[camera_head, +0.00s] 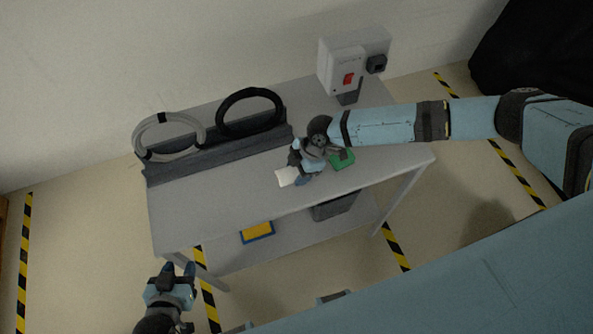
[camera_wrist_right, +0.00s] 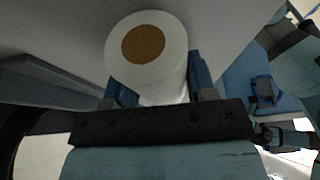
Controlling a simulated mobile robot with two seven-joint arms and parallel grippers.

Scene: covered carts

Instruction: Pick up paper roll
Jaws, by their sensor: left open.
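The paper roll (camera_wrist_right: 175,60) is white with a brown core end. In the right wrist view it lies between the two blue fingers of my right gripper (camera_wrist_right: 160,85), which touch it on both sides. In the head view the white roll (camera_head: 287,177) sticks out to the left of my right gripper (camera_head: 297,170), at the tabletop. Whether the roll is lifted off the table (camera_head: 200,215) cannot be told. My left gripper (camera_head: 178,267) is open and empty, low at the left, in front of the table's near left corner.
A green object (camera_head: 342,160) lies just right of my right gripper. A grey cable coil (camera_head: 139,135) and a black coil (camera_head: 221,115) stand at the back. A box with a red switch (camera_head: 348,79) is at the back right. A yellow-blue item (camera_head: 257,232) lies on the lower shelf.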

